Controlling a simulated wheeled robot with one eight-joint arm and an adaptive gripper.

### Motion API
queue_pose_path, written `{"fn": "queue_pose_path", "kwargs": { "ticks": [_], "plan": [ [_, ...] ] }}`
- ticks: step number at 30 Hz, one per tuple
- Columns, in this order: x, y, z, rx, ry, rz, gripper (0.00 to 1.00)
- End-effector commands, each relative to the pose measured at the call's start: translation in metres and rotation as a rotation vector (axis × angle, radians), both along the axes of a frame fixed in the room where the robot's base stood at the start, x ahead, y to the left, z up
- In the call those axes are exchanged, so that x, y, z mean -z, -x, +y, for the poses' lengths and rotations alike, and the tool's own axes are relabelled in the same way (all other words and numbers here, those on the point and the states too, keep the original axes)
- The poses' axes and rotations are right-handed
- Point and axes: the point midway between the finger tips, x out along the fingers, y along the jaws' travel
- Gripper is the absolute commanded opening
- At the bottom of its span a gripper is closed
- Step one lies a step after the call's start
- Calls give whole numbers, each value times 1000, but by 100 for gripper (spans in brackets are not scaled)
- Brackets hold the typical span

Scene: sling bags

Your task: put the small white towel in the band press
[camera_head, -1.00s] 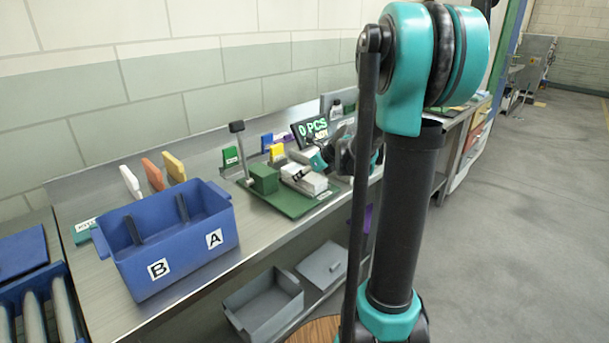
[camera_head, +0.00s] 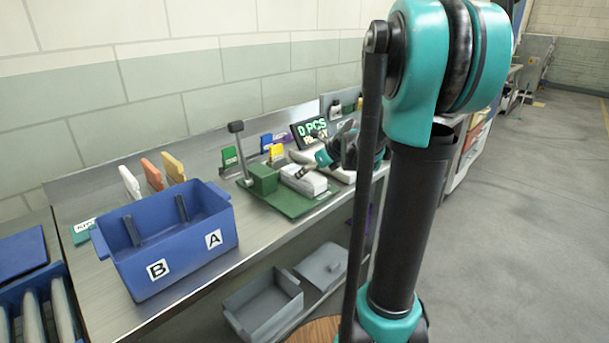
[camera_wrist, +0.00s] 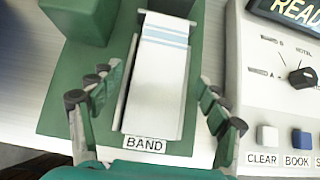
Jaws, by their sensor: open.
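The small white towel (camera_wrist: 158,85), folded long with light blue stripes near its far end, lies in the band press (camera_wrist: 70,95), a green base with a "BAND" label at its front. A thin upright edge runs along the towel's left side. In the head view the towel (camera_head: 306,183) shows as a white block on the press's green plate (camera_head: 290,205). My gripper (camera_wrist: 155,97) is open, with one finger on each side of the towel and visible gaps between.
A green block (camera_head: 263,178) and an upright lever (camera_head: 238,140) stand left of the towel. A control box with buttons (camera_wrist: 267,136) is close on the right, below a display (camera_head: 312,130). A blue bin marked A and B (camera_head: 190,262) stands at the left.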

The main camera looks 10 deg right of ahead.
Motion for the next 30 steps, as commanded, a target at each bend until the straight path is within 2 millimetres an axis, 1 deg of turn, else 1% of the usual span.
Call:
{"fn": "queue_pose_path", "kwargs": {
  "ticks": [3,9,15,18,20,23,26,30],
  "plan": [
    [-16,14,-10,3,0,0,76],
    [-42,34,-25,3,0,0,76],
    [-58,47,-34,1,0,0,76],
    [-60,51,-36,-6,7,-3,76],
    [-58,55,-34,-33,33,-11,76],
    [-44,70,-28,-146,139,-47,76],
    [-19,95,-19,-344,319,-106,76],
    [19,137,-11,-697,609,-198,76]
  ]
}}
